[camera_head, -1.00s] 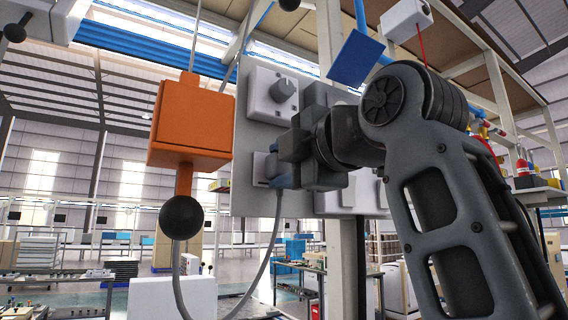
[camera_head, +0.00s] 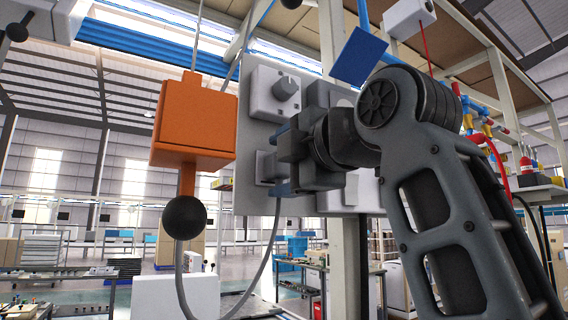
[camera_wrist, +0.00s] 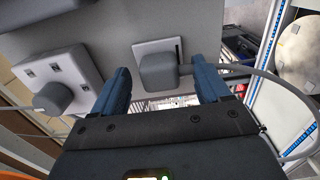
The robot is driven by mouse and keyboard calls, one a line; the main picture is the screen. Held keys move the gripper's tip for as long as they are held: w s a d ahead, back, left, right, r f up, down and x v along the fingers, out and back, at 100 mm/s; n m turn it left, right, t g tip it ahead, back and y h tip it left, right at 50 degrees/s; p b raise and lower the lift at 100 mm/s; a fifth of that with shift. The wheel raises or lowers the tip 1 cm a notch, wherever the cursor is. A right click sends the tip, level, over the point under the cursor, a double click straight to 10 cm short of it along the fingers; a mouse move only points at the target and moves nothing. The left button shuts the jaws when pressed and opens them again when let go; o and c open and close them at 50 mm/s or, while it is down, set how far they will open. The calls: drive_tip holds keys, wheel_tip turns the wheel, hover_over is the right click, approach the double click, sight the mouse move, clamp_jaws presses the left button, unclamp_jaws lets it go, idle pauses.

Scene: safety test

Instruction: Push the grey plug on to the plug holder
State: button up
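The grey plug (camera_wrist: 158,70) shows in the wrist view against the pale square plug holder (camera_wrist: 174,46) on the grey panel. Its cable runs off to the right. Whether it is fully seated I cannot tell. My gripper (camera_wrist: 160,74) is open, with one blue finger on each side of the plug and visible gaps between. In the head view my gripper (camera_head: 277,163) faces the panel, its fingers above and below the plug (camera_head: 273,168). The cable hangs below it in a loop.
An orange box (camera_head: 195,122) with a black ball hangs left of the panel. A post stands behind my arm.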

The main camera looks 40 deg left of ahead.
drive_tip(key=shift+d, duration=0.1)
drive_tip(key=b+v, duration=0.2)
drive_tip(key=v, duration=0.5)
drive_tip(key=shift+s+d, duration=0.15)
drive_tip(key=shift+d, duration=0.1)
idle(0.4)
